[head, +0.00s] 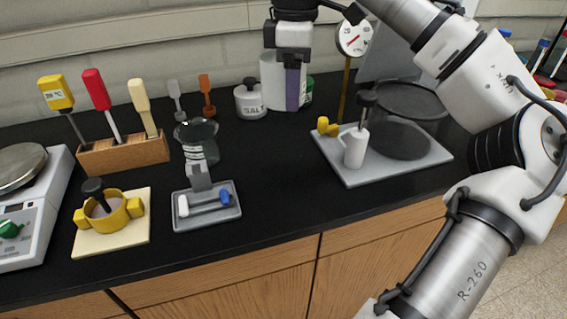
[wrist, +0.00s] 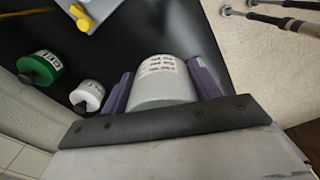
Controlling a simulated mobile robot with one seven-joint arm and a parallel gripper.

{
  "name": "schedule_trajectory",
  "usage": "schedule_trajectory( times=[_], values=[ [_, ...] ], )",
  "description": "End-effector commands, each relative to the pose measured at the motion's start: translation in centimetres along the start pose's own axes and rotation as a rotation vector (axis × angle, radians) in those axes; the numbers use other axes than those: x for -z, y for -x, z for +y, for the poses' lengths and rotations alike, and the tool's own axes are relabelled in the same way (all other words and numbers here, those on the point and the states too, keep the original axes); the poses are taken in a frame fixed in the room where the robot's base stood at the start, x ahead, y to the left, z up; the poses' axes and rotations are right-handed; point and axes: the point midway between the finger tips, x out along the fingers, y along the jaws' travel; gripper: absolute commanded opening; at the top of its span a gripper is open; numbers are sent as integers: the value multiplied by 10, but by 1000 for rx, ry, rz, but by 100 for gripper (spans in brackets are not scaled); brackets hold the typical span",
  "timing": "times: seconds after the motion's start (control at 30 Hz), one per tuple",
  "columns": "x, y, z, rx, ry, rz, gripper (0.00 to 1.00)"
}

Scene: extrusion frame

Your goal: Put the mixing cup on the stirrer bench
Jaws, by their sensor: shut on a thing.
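My gripper (head: 288,104) points down at the back of the black bench, left of the dial gauge. It is shut on a pale cylinder with printed lines, which looks like the mixing cup (wrist: 162,84); the purple fingers stand on either side of it. In the head view the cup (head: 269,82) is partly hidden behind the gripper. I cannot tell whether its base touches the bench. No label marks the stirrer bench; the grey plate (head: 378,178) with a gauge post, a white jug (head: 355,149) and a large dark cylinder (head: 405,125) may be it.
A white lidded jar (head: 250,101) and a green jar (wrist: 39,68) stand close to my gripper. A glass beaker (head: 205,142), a small tray (head: 207,218), a yellow pot (head: 108,218) and a wooden tool block (head: 124,155) fill the left. Bare black surface lies in the front middle.

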Motion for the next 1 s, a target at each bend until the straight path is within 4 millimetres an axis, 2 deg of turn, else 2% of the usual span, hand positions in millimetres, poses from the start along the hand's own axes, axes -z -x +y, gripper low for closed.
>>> schedule_trajectory(
  times=[0.17,0.7,0.8,1.0],
  values=[
    [0,-13,0,2,2,1,37],
    [0,-142,-1,3,1,3,37],
    [-1,-155,0,2,-1,2,37],
    [-1,-169,0,1,-1,1,37]
  ],
)
